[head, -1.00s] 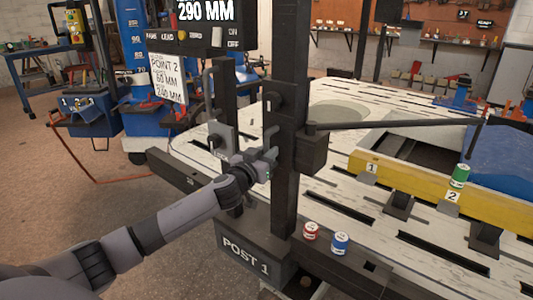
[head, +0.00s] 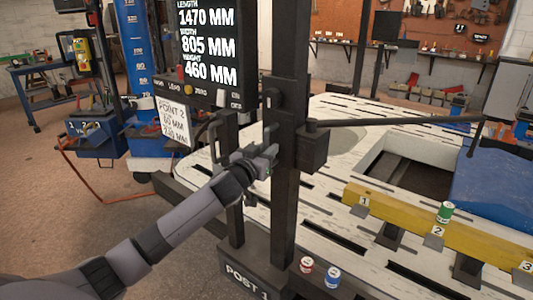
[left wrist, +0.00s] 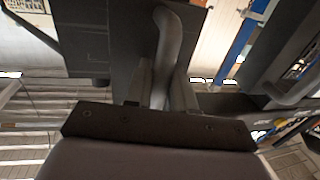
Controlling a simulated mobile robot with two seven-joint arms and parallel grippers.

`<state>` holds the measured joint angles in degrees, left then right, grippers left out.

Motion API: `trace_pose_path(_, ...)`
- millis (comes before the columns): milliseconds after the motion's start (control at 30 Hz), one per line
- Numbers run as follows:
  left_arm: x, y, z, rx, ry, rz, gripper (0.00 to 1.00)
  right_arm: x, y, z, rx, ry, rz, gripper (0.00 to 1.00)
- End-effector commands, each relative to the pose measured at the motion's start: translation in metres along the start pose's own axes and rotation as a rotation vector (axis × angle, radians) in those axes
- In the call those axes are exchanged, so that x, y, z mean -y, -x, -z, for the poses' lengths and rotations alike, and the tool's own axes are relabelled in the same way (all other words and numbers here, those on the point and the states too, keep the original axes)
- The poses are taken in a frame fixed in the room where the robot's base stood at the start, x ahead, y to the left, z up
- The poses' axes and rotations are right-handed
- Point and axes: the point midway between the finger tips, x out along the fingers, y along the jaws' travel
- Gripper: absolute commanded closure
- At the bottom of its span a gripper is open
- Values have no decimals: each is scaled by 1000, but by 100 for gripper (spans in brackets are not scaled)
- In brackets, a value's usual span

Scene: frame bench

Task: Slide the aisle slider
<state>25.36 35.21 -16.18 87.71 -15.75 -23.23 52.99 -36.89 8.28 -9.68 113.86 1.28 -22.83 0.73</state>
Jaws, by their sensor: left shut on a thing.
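In the left wrist view the curved handle (left wrist: 175,45) stands between the gripper's two fingers (left wrist: 160,88). The handle's lower end is hidden by the gripper. The display (head: 208,50) reads length 1470 mm, width 805 mm, height 460 mm. My right gripper is not in view.
The frame bench (head: 335,215) is right of the post. A yellow beam (head: 400,213) carries a green can (head: 445,212). A red can (head: 306,265) and a blue can (head: 333,277) stand by the post base (head: 249,279). A paper note (head: 172,123) hangs left.

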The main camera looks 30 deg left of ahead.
Motion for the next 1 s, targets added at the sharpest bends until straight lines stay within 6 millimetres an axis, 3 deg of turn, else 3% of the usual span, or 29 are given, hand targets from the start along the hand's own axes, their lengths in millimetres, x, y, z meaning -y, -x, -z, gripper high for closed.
trace_pose_path(33,1,0,25,-11,1,0,100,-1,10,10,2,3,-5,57)
trace_pose_path(300,1,0,59,-10,-1,1,100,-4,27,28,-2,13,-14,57)
trace_pose_path(533,1,0,70,-9,-1,0,100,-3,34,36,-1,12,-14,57)
trace_pose_path(967,1,0,71,-7,-1,1,100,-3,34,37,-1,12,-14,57)
trace_pose_path(1000,1,0,70,-7,-1,1,73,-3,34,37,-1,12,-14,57)
